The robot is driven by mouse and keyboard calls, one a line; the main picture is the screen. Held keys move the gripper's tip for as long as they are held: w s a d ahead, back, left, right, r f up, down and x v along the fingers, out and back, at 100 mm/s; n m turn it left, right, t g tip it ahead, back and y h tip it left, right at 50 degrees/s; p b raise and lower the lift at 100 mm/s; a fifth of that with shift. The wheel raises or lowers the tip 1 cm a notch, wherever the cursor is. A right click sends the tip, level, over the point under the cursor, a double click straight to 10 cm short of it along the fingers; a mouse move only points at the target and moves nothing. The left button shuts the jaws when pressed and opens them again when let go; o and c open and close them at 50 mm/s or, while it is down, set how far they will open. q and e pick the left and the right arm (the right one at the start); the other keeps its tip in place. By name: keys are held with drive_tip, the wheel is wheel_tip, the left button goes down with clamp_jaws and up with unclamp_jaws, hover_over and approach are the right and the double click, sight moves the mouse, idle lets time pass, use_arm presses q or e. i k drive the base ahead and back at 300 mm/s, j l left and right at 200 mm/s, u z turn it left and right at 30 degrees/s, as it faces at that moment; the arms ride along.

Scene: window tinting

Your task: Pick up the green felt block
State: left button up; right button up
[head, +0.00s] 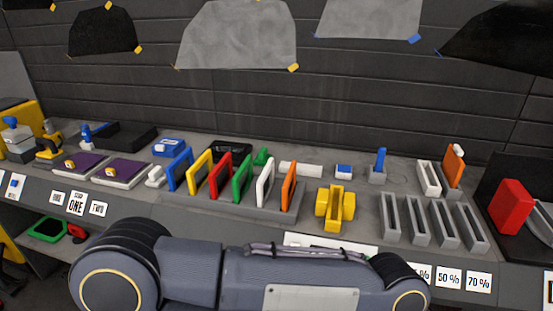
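A flat green block (243,179) stands upright in a grey rack (268,211) on the bench, between a red and a white one. A smaller green piece (262,156) lies just behind this row. I cannot tell from this view which of the two is felt. One of my arms crosses the bottom of the head view in front of the bench, below the rack. Neither of my grippers is in view, and nothing held can be seen.
Blue (180,168), yellow (200,171), red (221,176), white (265,182) and orange (289,185) blocks share the row. A yellow holder (335,209) and several grey slotted holders (419,222) stand to the right. Purple pads (121,171) lie left. A dark wall closes the back.

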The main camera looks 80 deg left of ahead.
sight(263, 157)
drive_tip(key=u, duration=3)
drive_tip(key=i+j, duration=0.6)
drive_tip(key=j, duration=0.25)
drive_tip(key=i+j+z, duration=0.1)
drive_tip(key=i+j, duration=0.25)
